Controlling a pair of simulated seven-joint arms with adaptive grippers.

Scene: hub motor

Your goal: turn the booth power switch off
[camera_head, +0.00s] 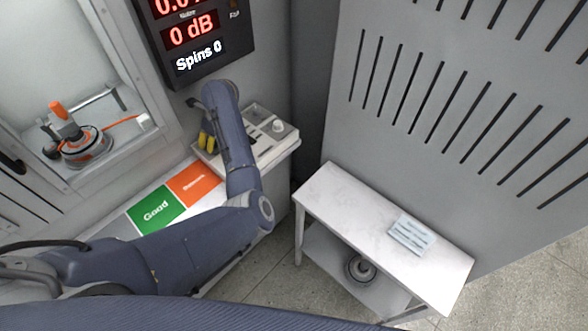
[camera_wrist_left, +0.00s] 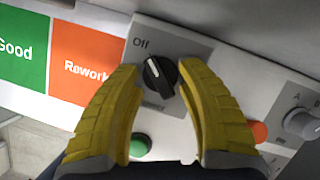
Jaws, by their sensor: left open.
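The booth power switch (camera_wrist_left: 160,75) is a black rotary knob with a white pointer line on a grey plate in the left wrist view. The word "Off" is printed up and left of it. The pointer line points up and slightly left. My left gripper (camera_wrist_left: 163,88) has its yellow fingers open, one on each side of the knob, with a gap between the knob and at least the left finger. In the head view the left gripper (camera_head: 207,140) is over the left part of the control panel (camera_head: 266,151), and my arm hides the knob there. The right gripper is not in view.
A green button (camera_wrist_left: 140,145), an orange-red button (camera_wrist_left: 259,131) and a grey knob (camera_wrist_left: 299,122) sit near the switch. Green "Good" (camera_head: 155,210) and orange "Rework" (camera_head: 194,185) areas lie left of the panel. A white cart (camera_head: 345,205) stands right. A motor (camera_head: 84,146) sits in the booth.

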